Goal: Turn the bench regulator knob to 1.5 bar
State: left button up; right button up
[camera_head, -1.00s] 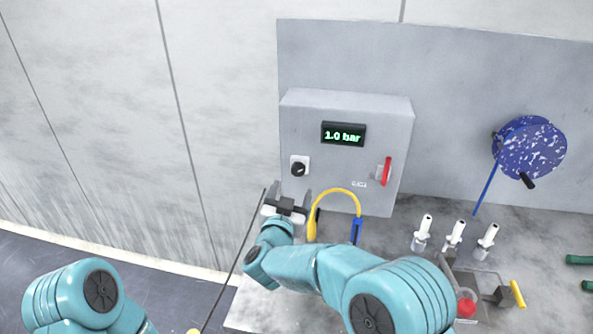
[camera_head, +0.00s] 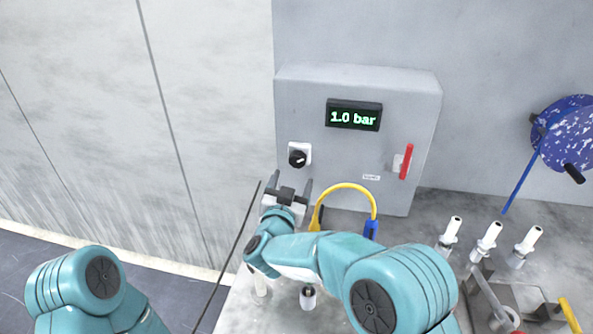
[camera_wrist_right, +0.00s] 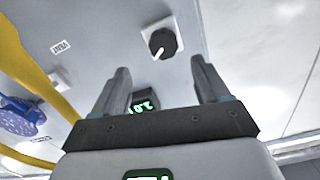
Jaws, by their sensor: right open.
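The regulator knob (camera_head: 298,157) is black with a white pointer mark, on a square white plate at the left of the grey control box (camera_head: 390,90). The display (camera_head: 353,115) above it reads 1.0 bar. My right gripper (camera_head: 291,184) is open and empty, just below the knob and apart from it, with its fingers pointing toward the box. In the right wrist view the knob (camera_wrist_right: 163,42) shows beyond and between the open fingers (camera_wrist_right: 160,80). My left gripper is out of view; only part of my left arm shows at the lower left.
A red-handled switch (camera_head: 406,162) sits on the box's right side. A yellow hose (camera_head: 346,186) arches close to the right of my right gripper. White bottles (camera_head: 487,240) stand on the bench at right. A blue speckled disc (camera_head: 568,135) is on the back panel.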

aim_at(297, 162)
jog(key=w, duration=0.2)
jog(key=w+p, duration=0.1)
jog(key=w+d+p, duration=0.1)
jog(key=w, duration=0.1)
jog(key=shift+w, duration=0.35)
jog(key=shift+w+r, duration=0.1)
jog(key=shift+w, duration=0.2)
jog(key=shift+w+a, duration=0.1)
jog(key=shift+a, duration=0.15)
jog(key=shift+w+d, duration=0.2)
jog(key=shift+d, duration=0.1)
jog(key=shift+a, duration=0.2)
jog(key=c, duration=1)
jog(key=shift+d, duration=0.1)
jog(key=shift+c, duration=0.2)
